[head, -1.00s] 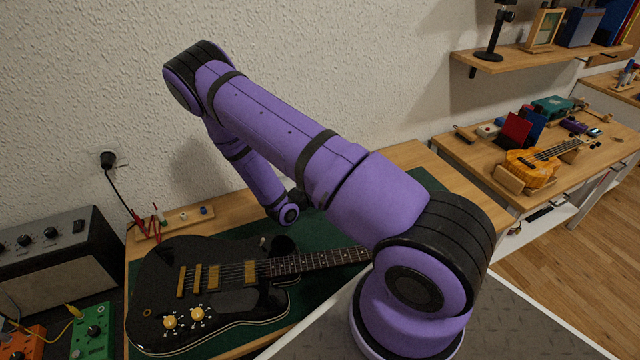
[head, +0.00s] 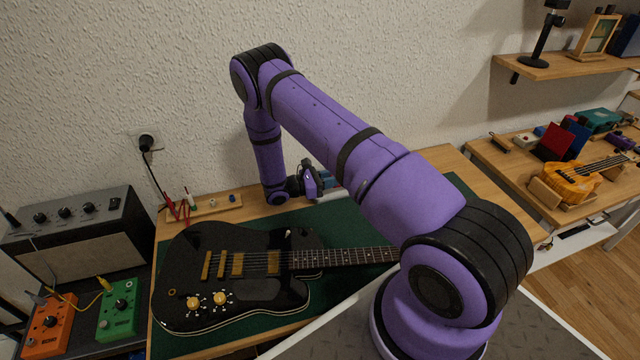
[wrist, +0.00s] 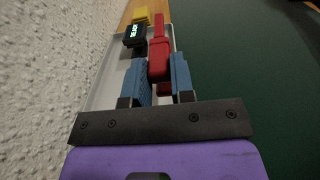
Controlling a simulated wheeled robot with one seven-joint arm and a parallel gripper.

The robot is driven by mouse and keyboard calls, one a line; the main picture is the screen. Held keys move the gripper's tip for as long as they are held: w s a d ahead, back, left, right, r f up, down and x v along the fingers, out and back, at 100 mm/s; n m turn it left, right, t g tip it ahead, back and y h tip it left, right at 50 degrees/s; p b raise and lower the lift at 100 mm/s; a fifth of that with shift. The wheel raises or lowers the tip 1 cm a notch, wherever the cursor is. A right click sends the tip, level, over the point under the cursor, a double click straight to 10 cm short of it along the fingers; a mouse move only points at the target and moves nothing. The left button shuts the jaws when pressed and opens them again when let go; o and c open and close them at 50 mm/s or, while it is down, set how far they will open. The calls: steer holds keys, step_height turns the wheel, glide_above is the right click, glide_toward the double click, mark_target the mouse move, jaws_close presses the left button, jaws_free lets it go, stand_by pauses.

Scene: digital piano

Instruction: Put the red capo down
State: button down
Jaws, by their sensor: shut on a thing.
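The red capo (wrist: 159,52) is between the blue fingers of my gripper (wrist: 159,70) in the wrist view, with its long arm pointing away from me. My gripper is shut on it. The capo appears over the right part of a light grey tray (wrist: 98,91), close to the tray's right rim. I cannot tell whether it touches the tray.
The wall is close on the left. A green mat (wrist: 250,70) lies clear on the right. A black electric guitar (head: 235,280) lies on the mat.

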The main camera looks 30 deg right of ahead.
steer(key=w, duration=0.1)
steer(key=w+a, duration=0.1)
steer(key=w, duration=0.2)
steer(key=shift+a+f, duration=0.2)
steer(key=shift+a, duration=0.2)
step_height(320, 180, down, 4)
steer(key=shift+s+r, duration=0.1)
steer(key=shift+r, duration=0.15)
